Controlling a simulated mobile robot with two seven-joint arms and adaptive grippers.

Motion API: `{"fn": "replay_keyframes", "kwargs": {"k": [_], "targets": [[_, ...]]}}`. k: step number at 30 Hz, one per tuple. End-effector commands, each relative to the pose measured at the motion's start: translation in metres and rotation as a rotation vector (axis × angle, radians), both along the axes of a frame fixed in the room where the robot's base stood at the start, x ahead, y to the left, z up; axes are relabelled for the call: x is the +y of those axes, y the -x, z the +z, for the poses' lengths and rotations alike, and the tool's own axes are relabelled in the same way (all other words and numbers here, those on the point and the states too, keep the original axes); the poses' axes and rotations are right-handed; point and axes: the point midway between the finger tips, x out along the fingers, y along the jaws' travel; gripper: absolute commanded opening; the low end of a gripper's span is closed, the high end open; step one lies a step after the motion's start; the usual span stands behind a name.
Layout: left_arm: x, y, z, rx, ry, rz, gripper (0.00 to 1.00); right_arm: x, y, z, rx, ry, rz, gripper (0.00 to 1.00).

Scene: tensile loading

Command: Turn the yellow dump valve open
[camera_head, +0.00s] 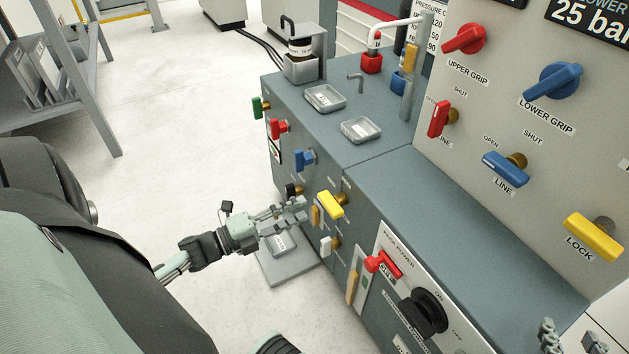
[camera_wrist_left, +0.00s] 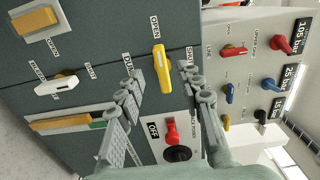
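The yellow dump valve (camera_head: 330,204) is a bar handle on the front of the blue-grey cabinet. In the left wrist view the yellow handle (camera_wrist_left: 161,68) stands lengthwise up the picture, with the OPEN label beyond its upper end and the DUMP label to its left. My left gripper (camera_head: 301,209) is in front of the cabinet beside this handle. In the left wrist view its two fingers (camera_wrist_left: 158,70) are spread, one on each side of the handle. Contact cannot be told. My right gripper (camera_head: 571,341) shows only partly at the bottom right corner, fingers apart and empty.
A white valve handle (camera_head: 326,246) and other coloured valves are close by on the cabinet front. A red switch (camera_head: 383,264) and black knob (camera_head: 424,311) sit to the right. Trays (camera_head: 325,98) stand on the cabinet top.

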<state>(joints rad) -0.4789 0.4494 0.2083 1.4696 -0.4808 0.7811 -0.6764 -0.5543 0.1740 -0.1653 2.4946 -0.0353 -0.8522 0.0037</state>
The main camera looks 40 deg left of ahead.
Motion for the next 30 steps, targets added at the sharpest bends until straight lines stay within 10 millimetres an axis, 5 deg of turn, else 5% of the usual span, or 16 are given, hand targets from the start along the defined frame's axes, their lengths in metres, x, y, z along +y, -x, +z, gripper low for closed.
{"fn": "replay_keyframes", "kwargs": {"k": [9,30], "targets": [[0.015,0.035,0.000,0.000,0.000,0.001,0.36,0.000,0.000,0.000,0.000,-0.001,0.000,0.40],[0.015,0.037,0.000,0.000,0.000,0.000,0.36,0.000,0.000,0.000,0.000,0.000,0.000,0.40]]}}
